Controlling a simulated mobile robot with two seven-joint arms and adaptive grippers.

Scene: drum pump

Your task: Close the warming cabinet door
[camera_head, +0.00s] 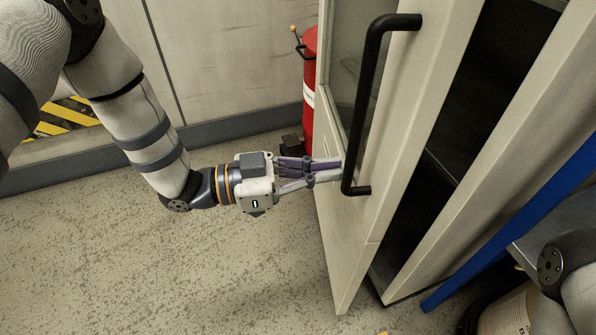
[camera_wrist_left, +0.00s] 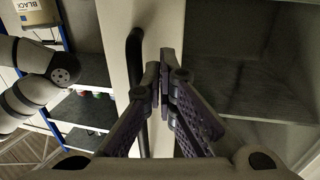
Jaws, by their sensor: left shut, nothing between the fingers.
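The cream warming cabinet door (camera_head: 345,255), with a glass pane (camera_head: 346,65), stands ajar. A dark gap separates it from the cabinet body (camera_head: 480,165) on the right. A long black handle (camera_head: 368,100) runs down the door face; it also shows in the left wrist view (camera_wrist_left: 136,85). My left gripper (camera_head: 338,170) is shut and empty, its fingertips at the door face just left of the handle's lower end. In the left wrist view its fingertips (camera_wrist_left: 164,75) lie right of the handle, in front of the door frame. I cannot tell whether they touch. My right gripper is out of view.
A red cylinder (camera_head: 309,90) stands by the wall behind the door. A blue post (camera_head: 520,220) and a grey shelf are at the right, near my right arm. The speckled floor (camera_head: 200,270) left of the door is clear.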

